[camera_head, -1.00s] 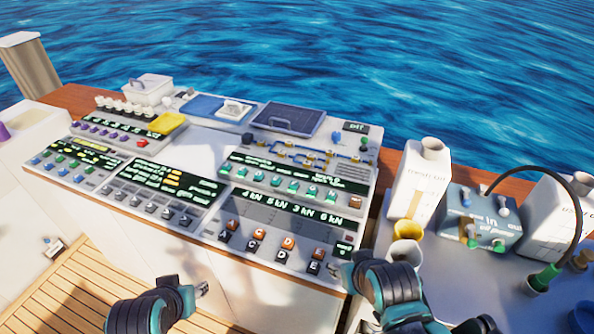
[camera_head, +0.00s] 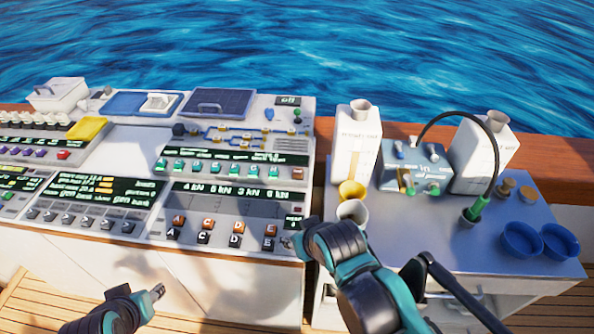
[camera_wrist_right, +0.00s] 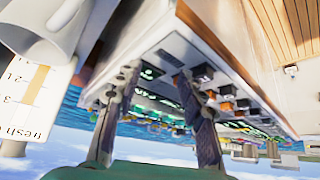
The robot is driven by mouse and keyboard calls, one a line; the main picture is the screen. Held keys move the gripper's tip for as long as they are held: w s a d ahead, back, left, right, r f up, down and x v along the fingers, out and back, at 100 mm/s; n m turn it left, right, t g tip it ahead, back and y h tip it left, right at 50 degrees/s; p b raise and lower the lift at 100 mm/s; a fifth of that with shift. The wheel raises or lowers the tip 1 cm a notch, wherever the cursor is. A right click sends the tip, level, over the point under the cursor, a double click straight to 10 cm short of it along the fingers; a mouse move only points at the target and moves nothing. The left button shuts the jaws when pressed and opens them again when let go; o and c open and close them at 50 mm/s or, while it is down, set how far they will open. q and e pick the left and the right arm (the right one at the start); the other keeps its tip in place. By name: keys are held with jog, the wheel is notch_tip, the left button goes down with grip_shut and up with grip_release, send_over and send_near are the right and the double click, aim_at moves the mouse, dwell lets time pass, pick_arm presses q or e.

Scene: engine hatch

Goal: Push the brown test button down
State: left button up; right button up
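The lower-right control panel (camera_head: 235,205) carries a row of brown-orange buttons, with one brown button (camera_head: 270,230) at its right end and black buttons below. Another brown button (camera_head: 298,174) sits at the right end of the teal button row above. The labels are too small to tell which is the test button. My right gripper (camera_head: 297,241) is at the panel's front right corner, close to the lower buttons. In the right wrist view its two fingers (camera_wrist_right: 157,74) are apart with nothing between them. My left gripper (camera_head: 156,292) hangs in front of the console, apart from it; its fingers are unclear.
A grey-blue side table (camera_head: 430,235) on the right holds white canisters (camera_head: 357,140), a yellow cup (camera_head: 352,190), a white cup (camera_head: 353,210), a blue device (camera_head: 415,165) with a black hose, and blue bowls (camera_head: 523,240). Wooden deck (camera_head: 40,310) lies in front.

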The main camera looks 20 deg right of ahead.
grip_shut()
dwell(1.1)
